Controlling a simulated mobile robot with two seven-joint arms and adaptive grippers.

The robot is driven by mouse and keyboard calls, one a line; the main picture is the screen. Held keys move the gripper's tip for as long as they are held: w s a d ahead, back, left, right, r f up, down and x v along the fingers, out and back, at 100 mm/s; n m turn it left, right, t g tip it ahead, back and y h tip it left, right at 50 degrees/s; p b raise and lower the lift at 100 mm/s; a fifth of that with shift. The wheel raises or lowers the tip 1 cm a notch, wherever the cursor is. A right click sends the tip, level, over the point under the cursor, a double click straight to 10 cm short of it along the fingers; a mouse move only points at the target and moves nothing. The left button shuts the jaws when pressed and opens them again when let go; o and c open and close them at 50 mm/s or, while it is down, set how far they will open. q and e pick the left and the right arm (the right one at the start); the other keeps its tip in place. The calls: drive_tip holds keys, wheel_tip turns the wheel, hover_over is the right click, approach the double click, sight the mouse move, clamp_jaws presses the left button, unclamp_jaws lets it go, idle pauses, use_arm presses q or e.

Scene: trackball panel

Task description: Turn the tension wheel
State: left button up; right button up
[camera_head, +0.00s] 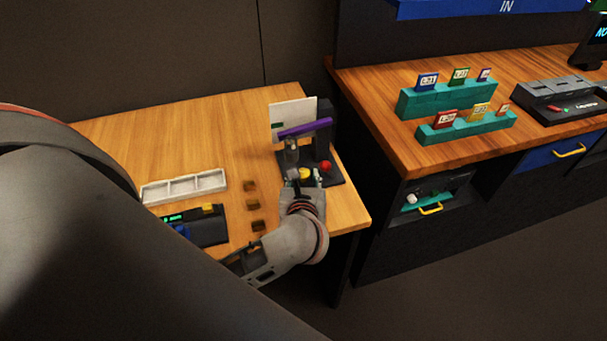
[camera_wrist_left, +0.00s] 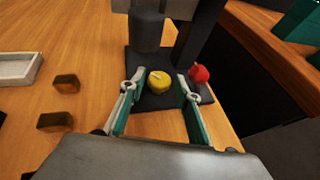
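A dark device (camera_head: 322,140) with an upright post, a purple bar (camera_head: 305,128) and a dark base stands at the table's right end. A round yellow knob (camera_head: 306,174) with a pale mark on top sits on the base; it also shows in the left wrist view (camera_wrist_left: 158,83). A red knob (camera_head: 325,167) is to its right, also in the left wrist view (camera_wrist_left: 200,73). No label shows which is the tension wheel. My left gripper (camera_head: 305,183) is open, with its fingertips (camera_wrist_left: 160,91) on either side of the yellow knob and gaps visible. My right gripper is out of view.
A grey cylinder (camera_wrist_left: 147,31) hangs just behind the yellow knob. A white card (camera_head: 290,116) stands behind the device. Small brown blocks (camera_head: 251,186), a white tray (camera_head: 184,187) and a dark box (camera_head: 205,224) lie left. A second bench (camera_head: 370,90) is right, across a gap.

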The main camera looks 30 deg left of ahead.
use_arm(q)
drive_tip(key=shift+w+a+f, duration=0.15)
drive_tip(key=shift+w+a, duration=0.1)
drive_tip(key=shift+w, duration=0.1)
drive_tip(key=c, duration=0.8)
